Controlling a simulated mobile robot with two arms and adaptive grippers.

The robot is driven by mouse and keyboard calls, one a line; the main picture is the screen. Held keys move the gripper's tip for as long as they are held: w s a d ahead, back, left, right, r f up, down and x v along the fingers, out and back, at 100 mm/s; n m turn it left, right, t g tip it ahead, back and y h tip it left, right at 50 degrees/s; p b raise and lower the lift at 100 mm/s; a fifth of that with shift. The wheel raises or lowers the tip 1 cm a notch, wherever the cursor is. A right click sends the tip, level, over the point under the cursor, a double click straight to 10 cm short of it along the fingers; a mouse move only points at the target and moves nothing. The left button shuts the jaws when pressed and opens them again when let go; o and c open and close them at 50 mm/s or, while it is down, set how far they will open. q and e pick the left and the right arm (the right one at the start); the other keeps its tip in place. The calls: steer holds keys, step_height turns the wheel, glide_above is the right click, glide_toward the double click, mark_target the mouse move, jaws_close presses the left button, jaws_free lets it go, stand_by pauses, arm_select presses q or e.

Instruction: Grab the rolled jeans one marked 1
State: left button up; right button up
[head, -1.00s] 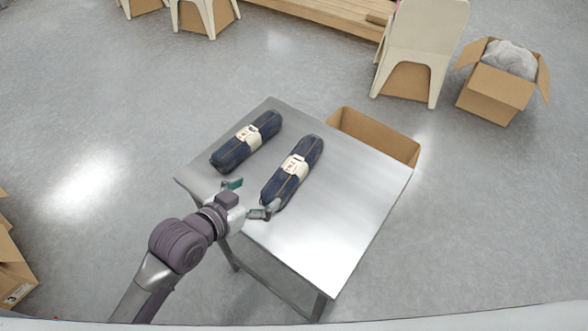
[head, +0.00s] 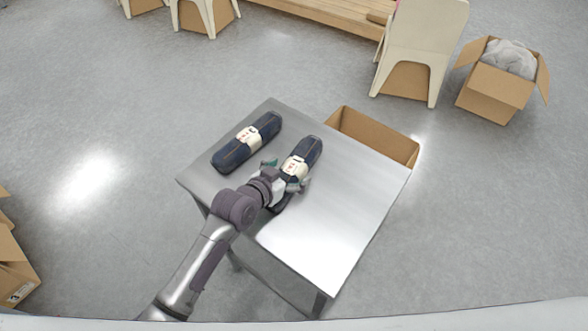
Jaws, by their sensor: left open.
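Two dark blue rolled jeans with cream paper bands lie side by side on a metal table (head: 335,215). The left roll (head: 232,154) lies clear of the gripper. The right roll (head: 308,149) is partly covered by my left gripper (head: 287,174), which is open over its band and near end. One finger shows on each side of the band. I cannot tell whether the fingers touch the roll. The print on the bands is too small to read, so I cannot tell which roll is marked 1. My right gripper is not in view.
An open cardboard box (head: 378,137) stands behind the table's far right edge. A box with grey stuff (head: 497,88) and a cream chair (head: 420,45) stand further back. The right part of the tabletop is bare.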

arm_select(q)
steer(key=shift+w+d+f, duration=0.1)
steer(key=shift+w, duration=0.05)
steer(key=c, duration=1.5)
steer(key=shift+r, duration=0.2)
steer(key=shift+c, duration=1.2)
